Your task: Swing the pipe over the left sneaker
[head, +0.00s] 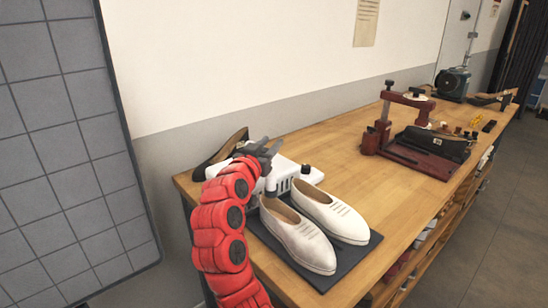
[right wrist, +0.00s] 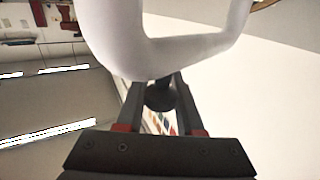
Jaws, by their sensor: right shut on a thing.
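Two white slip-on sneakers stand side by side on a dark mat (head: 353,240) at the near end of the bench, the left sneaker (head: 290,238) and the right sneaker (head: 332,212). A white vented machine (head: 300,172) stands right behind them. My right gripper (head: 264,152) is above the machine's left part, behind the sneakers' heels. In the right wrist view its fingers are shut on a dark knob (right wrist: 160,95) at the white curved pipe (right wrist: 155,55). In the head view my red arm and gripper hide much of the pipe. My left gripper is out of view.
A dark shoe (head: 222,152) lies behind my arm at the bench's left end. A dark red clamp-like stand (head: 425,150) holds another dark shoe further right. The wooden bench top (head: 345,160) between is clear. A grey gridded panel (head: 70,150) stands at the left.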

